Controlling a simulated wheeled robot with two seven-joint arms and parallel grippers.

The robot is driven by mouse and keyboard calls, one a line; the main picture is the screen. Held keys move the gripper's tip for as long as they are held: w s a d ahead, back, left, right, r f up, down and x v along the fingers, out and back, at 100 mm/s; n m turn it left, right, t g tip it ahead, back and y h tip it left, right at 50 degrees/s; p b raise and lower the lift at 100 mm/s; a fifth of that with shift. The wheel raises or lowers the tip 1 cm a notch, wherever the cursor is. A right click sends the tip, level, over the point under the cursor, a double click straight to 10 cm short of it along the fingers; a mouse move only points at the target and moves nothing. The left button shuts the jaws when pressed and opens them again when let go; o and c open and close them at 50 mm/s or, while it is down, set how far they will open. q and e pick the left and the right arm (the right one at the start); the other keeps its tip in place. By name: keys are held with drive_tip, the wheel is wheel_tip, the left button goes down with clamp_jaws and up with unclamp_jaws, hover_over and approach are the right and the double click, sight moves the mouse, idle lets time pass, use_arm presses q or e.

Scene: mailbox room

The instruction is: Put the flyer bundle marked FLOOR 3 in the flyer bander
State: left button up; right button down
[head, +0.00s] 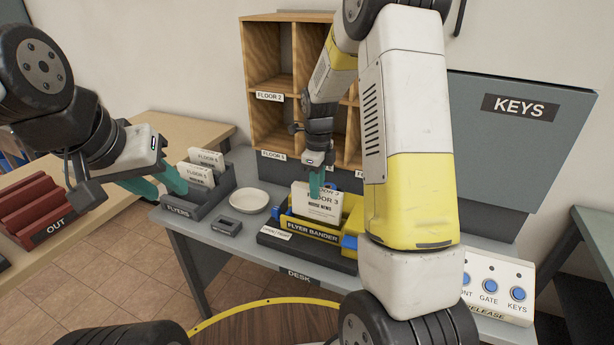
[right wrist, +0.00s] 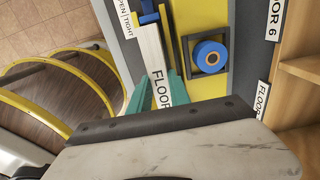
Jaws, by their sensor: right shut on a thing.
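The flyer bundle marked FLOOR 3 (head: 317,207) is a white upright block. My right gripper (head: 316,185) is shut on it from above. In the right wrist view the teal fingers (right wrist: 157,92) lie on either side of the bundle (right wrist: 152,50). The yellow and dark flyer bander (head: 310,230) has blue parts and stands on the desk. The bundle's lower part is behind the bander's front wall, between its sides; I cannot tell if it touches the bottom. My left gripper (head: 157,186) is open and empty, near the flyers tray.
The dark FLYERS tray (head: 184,214) holds white bundles (head: 203,167). A white dish (head: 249,201) stands between tray and bander. Wooden pigeonholes (head: 272,55) rise behind. A KEYS cabinet (head: 530,140) and a button panel (head: 497,285) are at right. A red OUT rack (head: 38,206) is at left.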

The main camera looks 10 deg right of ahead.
sight(317, 202)
drive_tip(key=shift+f, duration=1.4)
drive_tip(key=shift+f, duration=0.1)
drive_tip(key=shift+f, duration=1.3)
drive_tip(key=c, duration=1.1)
unclamp_jaws()
drive_tip(key=shift+r, duration=3.55)
